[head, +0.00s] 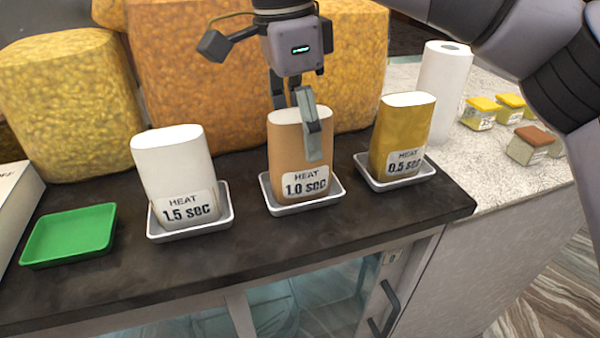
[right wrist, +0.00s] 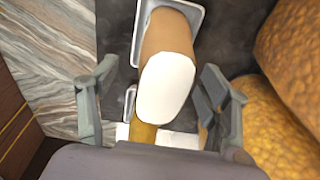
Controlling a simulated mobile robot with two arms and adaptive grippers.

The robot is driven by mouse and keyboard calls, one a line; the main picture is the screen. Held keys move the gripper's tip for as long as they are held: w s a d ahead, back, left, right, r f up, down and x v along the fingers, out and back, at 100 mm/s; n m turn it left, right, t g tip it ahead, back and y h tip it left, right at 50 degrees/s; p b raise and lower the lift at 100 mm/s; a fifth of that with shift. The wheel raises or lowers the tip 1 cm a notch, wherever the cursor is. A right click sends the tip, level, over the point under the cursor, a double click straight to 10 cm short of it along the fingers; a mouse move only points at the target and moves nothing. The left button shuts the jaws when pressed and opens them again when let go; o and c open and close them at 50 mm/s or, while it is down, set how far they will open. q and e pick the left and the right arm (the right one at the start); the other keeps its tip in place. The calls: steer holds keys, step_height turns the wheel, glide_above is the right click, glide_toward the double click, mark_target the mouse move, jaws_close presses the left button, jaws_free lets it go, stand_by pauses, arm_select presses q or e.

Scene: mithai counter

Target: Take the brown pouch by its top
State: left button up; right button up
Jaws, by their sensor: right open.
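The brown pouch (head: 285,160) stands upright in a white tray (head: 302,206), with a label reading HEAT 1.0 sec and a white top. My right gripper (head: 293,130) is open at its top, one finger in front of the pouch and the other behind it. In the right wrist view the pouch's white top (right wrist: 166,87) lies between the two spread fingers of the gripper (right wrist: 163,105), with room on both sides. I cannot tell whether a finger touches it. My left gripper is not in view.
A white pouch (head: 175,165) stands to the left and a gold pouch (head: 400,130) to the right, each in a white tray. A green tray (head: 68,236) lies at far left. Large yellow textured blocks (head: 190,80) stand close behind. A paper roll (head: 443,85) and small boxes are at right.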

mark_target(303, 156)
steer(key=shift+s+f, duration=0.1)
steer(key=shift+f, duration=0.3)
steer(key=f, duration=0.1)
steer(key=f+p, duration=0.2)
steer(key=shift+w+d+f, duration=0.2)
steer(key=shift+w+f, duration=0.1)
steer(key=shift+f, duration=0.55)
steer(key=shift+c, duration=0.6)
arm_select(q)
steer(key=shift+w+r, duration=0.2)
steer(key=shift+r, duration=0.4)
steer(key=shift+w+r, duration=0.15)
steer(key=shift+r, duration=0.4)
arm_select(e)
steer(key=c, duration=1.2)
steer(key=shift+r, duration=0.1)
